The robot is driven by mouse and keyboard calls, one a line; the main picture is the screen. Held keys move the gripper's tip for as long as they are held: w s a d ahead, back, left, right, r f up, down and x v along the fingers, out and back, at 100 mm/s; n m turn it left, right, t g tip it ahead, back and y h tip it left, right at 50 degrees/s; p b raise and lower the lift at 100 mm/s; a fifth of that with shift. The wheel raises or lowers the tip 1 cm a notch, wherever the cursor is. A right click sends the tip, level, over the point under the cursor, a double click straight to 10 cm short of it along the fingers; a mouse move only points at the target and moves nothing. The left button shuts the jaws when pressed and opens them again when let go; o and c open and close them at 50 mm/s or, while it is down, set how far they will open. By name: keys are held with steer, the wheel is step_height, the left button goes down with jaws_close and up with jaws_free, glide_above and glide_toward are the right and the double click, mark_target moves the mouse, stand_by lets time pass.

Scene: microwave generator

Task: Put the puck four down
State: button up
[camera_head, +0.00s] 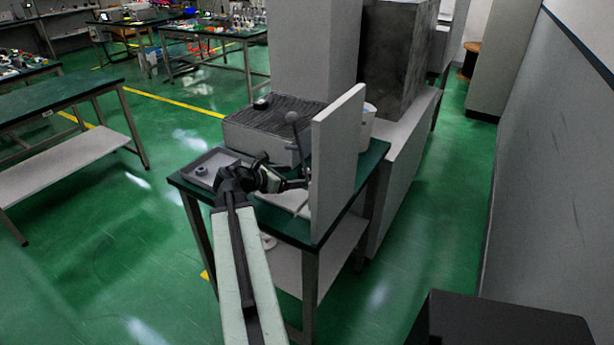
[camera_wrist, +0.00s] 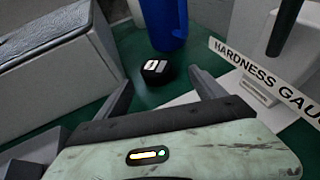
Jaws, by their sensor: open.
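A small black puck (camera_wrist: 155,71) with a white label on its top sits on the green tabletop in the wrist view. The label is too small to read, so I cannot tell whether it is puck four. My gripper (camera_wrist: 161,84) is open, with one finger on each side of the view. The puck is just beyond and between the fingertips, and I see no finger touching it. In the head view my gripper (camera_head: 301,183) is low over the green table (camera_head: 279,223), beside the upright white panel (camera_head: 337,160). The puck is hidden there.
A blue cup (camera_wrist: 165,22) stands right behind the puck. A white device labelled HARDNESS GAU… (camera_wrist: 262,82) is to the right. A grey ribbed-top box (camera_head: 262,138) stands at the back, and a grey tray (camera_head: 213,165) lies at the table's left.

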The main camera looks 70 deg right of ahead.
mark_target(302, 174)
steer(key=b+x, duration=0.1)
steer(key=x, duration=0.4)
steer(key=shift+w+d+r+b, duration=0.1)
steer(key=shift+w+d+b, duration=0.15)
steer(key=shift+b, duration=0.1)
steer(key=c, duration=1.6)
steer(key=shift+w+a+r+p, duration=0.1)
steer(key=shift+a+r+p, duration=0.1)
steer(key=shift+r+p, duration=0.45)
step_height(302, 174, up, 6)
steer(key=p, duration=0.6)
steer(key=shift+r, duration=0.25)
steer(key=w+a, duration=0.4)
steer(key=w, duration=0.1)
steer(key=w+a, duration=0.4)
steer(key=w, duration=0.1)
steer(key=w+a, duration=0.4)
steer(key=a, duration=0.1)
steer(key=shift+w+f, duration=0.35)
steer(key=shift+w, duration=0.05)
steer(key=shift+r+p, duration=3.15)
steer(key=shift+r, duration=0.1)
